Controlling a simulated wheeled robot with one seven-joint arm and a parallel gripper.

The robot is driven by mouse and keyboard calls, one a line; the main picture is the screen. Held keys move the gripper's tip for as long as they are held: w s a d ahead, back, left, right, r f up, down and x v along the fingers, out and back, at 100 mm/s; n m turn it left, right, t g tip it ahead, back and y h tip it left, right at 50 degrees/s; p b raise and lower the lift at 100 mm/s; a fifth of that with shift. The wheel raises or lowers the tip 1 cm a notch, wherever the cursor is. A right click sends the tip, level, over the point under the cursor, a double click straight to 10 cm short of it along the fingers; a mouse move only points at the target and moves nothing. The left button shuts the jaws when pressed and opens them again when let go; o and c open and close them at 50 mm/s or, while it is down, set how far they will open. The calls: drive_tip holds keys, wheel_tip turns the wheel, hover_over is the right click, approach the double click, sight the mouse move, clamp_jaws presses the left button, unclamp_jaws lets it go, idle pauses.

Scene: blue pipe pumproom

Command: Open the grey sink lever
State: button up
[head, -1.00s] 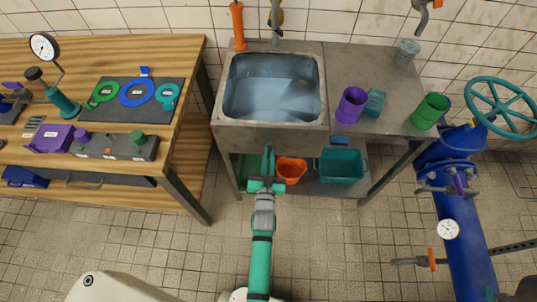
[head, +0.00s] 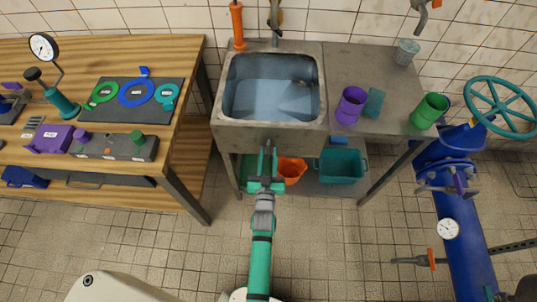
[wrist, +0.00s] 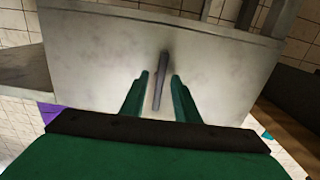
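The grey lever (wrist: 161,78) is a thin bar on the pale metal front panel of the sink (wrist: 100,60). In the wrist view it lies between the two green fingers of my gripper (wrist: 159,90), slightly tilted, with a visible gap to each finger. The gripper is open and points at the panel. In the head view my gripper (head: 267,158) is at the front of the sink (head: 245,132), below the basin. The lever is too small and too close to the fingers to make out clearly there.
A wooden workbench (head: 185,100) stands to the left. An orange bucket (head: 291,170) and a teal bin (head: 342,167) sit below the sink counter. A purple cup (head: 350,106) and a green cup (head: 430,110) stand on the counter. Blue pipework (head: 462,235) is at right.

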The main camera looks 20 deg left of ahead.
drive_tip(key=v, duration=1)
drive_tip(key=shift+s, duration=0.35)
drive_tip(key=shift+s+d, duration=0.1)
drive_tip(key=shift+d, duration=0.05)
drive_tip(key=s+d+r+m+h, duration=0.1)
drive_tip(key=s+d+r, duration=0.3)
drive_tip(key=s, duration=0.4)
drive_tip(key=s+d+r+m+g+h, duration=0.1)
drive_tip(key=s+d+r+h, duration=0.1)
drive_tip(key=s+d+r, duration=0.3)
drive_tip(key=s+d+r+m+g+h, duration=0.1)
drive_tip(key=s+d+r, duration=0.3)
drive_tip(key=s, duration=0.7)
drive_tip(key=shift+s+d+r+h, duration=0.2)
drive_tip(key=shift+d+h, duration=0.2)
drive_tip(key=shift+h, duration=0.1)
